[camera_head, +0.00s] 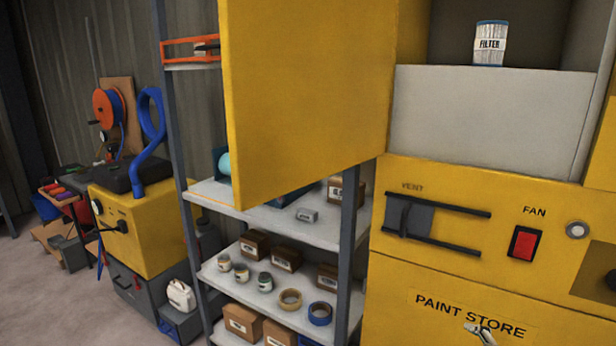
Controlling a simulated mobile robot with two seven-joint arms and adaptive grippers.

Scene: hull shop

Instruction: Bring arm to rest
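Neither of my grippers can be made out in the head view, and no arm of mine clearly shows. The yellow paint store cabinet (400,285) fills the right side. Its yellow door (305,90) stands swung open to the left, in front of the shelf rack. A white and blue filter canister (490,45) stands upright in the open upper compartment, behind a pale grey panel (490,115). A small grey metal piece (480,332) shows over the cabinet's lettering at the bottom edge; I cannot tell what it is.
The open door juts out across the view. A shelf rack (265,217) holds boxes, jars and tape rolls. The cabinet front has a vent slider (410,218) and a red fan switch (523,243). A yellow machine (145,222) stands left; floor (50,300) is clear at lower left.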

